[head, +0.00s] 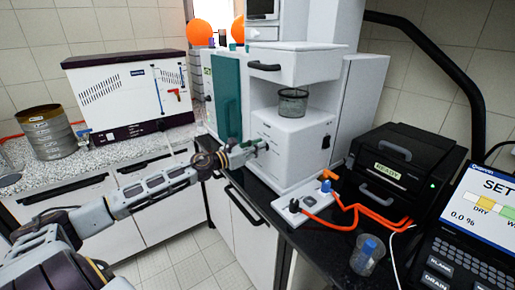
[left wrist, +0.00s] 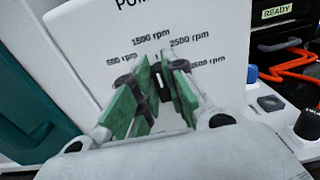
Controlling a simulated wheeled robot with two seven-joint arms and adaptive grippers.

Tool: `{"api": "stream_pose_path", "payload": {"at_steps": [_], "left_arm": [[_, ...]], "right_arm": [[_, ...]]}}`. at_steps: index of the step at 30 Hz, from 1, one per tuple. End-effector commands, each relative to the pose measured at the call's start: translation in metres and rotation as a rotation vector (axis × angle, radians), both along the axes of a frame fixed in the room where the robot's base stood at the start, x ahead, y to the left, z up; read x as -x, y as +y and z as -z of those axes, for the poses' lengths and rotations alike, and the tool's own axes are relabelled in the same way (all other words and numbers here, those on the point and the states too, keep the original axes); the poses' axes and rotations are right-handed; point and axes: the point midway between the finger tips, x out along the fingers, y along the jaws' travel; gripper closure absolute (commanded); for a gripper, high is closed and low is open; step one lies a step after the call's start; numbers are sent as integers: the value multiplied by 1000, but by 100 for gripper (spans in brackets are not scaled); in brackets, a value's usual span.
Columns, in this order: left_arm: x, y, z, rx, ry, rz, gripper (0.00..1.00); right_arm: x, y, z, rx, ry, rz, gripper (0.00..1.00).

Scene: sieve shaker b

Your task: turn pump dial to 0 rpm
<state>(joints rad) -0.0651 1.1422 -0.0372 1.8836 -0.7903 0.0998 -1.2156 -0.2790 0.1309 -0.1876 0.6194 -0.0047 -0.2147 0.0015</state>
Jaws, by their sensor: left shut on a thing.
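In the left wrist view the pump's front panel (left wrist: 105,45) carries printed labels for 1500 and 2500 rpm, with partly covered ones lower down on both sides. The green-padded fingers of my left gripper (left wrist: 160,90) are shut on the small black dial (left wrist: 163,84). The dial's pointer and any 0 rpm mark are hidden. My right gripper is not in view.
A teal panel (head: 227,100) stands just left.

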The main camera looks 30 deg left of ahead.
Motion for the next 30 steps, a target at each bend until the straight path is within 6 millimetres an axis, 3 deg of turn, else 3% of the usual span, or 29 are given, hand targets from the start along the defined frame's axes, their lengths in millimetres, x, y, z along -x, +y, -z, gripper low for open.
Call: {"api": "stream_pose_path", "payload": {"at_steps": [14,30], "left_arm": [[-1,2,-3,162,65,-2,100],[-3,6,-3,608,248,0,100]], "right_arm": [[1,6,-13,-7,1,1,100],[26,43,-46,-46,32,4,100]]}}
